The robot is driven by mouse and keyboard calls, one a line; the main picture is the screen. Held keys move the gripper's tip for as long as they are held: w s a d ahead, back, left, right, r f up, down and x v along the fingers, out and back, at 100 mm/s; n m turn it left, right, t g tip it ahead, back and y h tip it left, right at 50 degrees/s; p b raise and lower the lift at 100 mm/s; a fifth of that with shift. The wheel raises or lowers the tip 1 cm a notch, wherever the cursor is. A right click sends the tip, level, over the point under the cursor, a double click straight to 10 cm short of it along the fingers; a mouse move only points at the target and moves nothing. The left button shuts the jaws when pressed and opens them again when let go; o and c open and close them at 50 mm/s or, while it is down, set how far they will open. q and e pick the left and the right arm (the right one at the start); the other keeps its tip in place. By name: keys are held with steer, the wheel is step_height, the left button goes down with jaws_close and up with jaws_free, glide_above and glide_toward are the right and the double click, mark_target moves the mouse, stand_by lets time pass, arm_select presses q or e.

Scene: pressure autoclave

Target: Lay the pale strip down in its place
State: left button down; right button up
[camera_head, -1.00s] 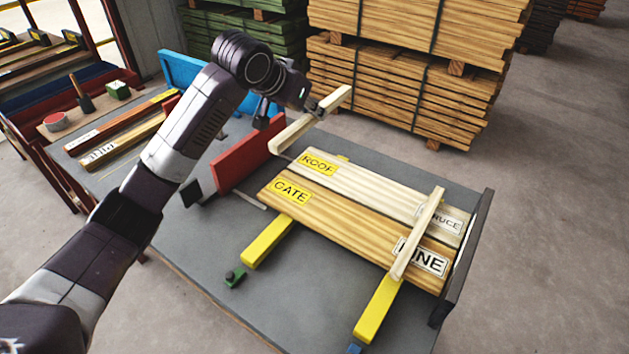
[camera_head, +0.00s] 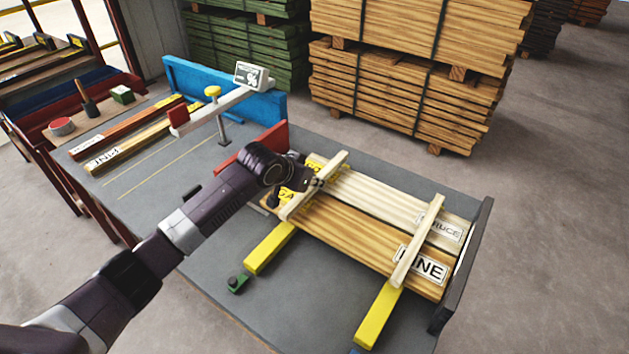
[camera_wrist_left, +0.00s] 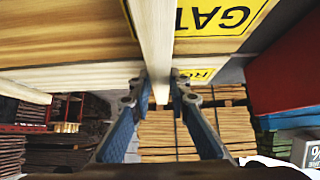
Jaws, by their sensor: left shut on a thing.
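The pale strip (camera_head: 333,165) lies across the left end of two boards in the head view, close above or on them; I cannot tell whether it touches. My left gripper (camera_head: 318,183) is shut on its middle, and the strip also shows between the fingers in the left wrist view (camera_wrist_left: 154,45). The boards are a paler one marked SPRUCE (camera_head: 375,193) and a yellower one marked PINE (camera_head: 350,235). A second pale strip (camera_head: 418,240) lies across their right end. My arm partly hides the yellow ROOF and GATE labels. My right gripper is not in view.
Yellow bars (camera_head: 270,248) stick out from under the boards. A red upright panel (camera_head: 250,148) stands left of them, and a dark end stop (camera_head: 465,262) at the right. A white gauge (camera_head: 251,76) stands by a blue panel (camera_head: 190,80).

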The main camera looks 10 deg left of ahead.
arm_select(q)
steer(key=shift+f, duration=0.4)
steer(key=shift+f, duration=0.2)
steer(key=c, duration=1.8)
jaws_free()
steer(key=shift+s+r, duration=0.1)
steer(key=shift+r, duration=0.3)
steer(key=v, duration=1.1)
steer(key=shift+s+a+r+b, duration=0.2)
steer(key=shift+s+r+b, duration=0.05)
steer(key=shift+b, duration=0.05)
